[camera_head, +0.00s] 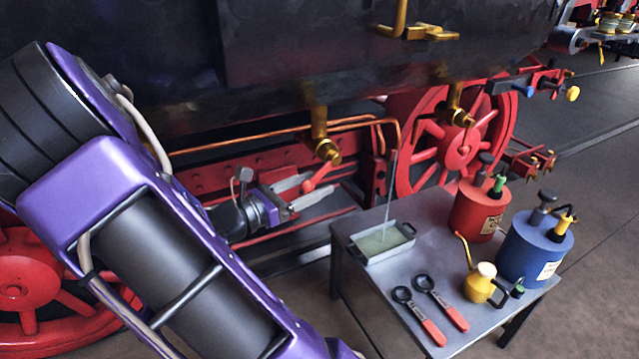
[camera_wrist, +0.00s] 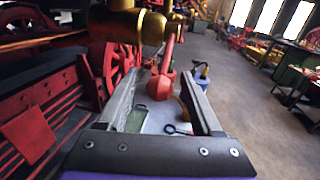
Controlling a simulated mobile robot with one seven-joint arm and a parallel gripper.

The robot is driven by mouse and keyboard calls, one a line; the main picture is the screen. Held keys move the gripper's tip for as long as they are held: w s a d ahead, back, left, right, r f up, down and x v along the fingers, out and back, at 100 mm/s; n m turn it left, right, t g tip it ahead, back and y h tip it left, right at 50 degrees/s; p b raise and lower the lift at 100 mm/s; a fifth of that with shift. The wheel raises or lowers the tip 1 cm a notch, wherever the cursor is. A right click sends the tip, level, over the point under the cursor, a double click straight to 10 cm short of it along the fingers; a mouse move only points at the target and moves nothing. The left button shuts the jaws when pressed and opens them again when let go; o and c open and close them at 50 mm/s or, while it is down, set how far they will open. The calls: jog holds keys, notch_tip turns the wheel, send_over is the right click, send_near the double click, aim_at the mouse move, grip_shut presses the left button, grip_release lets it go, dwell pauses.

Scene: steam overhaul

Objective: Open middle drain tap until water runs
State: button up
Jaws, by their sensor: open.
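A brass drain tap (camera_head: 327,149) hangs under the dark boiler in the head view. Its red lever (camera_head: 319,173) slopes down to a rounded end. In the wrist view the brass tap body (camera_wrist: 130,25) is close at the top, and the red lever (camera_wrist: 169,57) hangs down between my fingers. My gripper (camera_head: 312,191) is open around the lever's lower end; in the wrist view (camera_wrist: 162,85) its fingers stand apart on either side. I cannot tell whether either finger touches it. A thin pale streak (camera_head: 389,195) rises from a shallow tray (camera_head: 357,249); I cannot tell whether it is water.
A grey table (camera_head: 385,287) holds the tray, two red-handled tools (camera_head: 433,331), a yellow oil can (camera_head: 478,283), a red can (camera_head: 475,212) and a blue can (camera_head: 533,250). Another brass tap (camera_head: 459,116) hangs further right. A copper pipe (camera_head: 240,144) runs behind.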

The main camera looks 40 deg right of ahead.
jog(key=shift+d, duration=1.15)
grip_shut()
dwell(0.6)
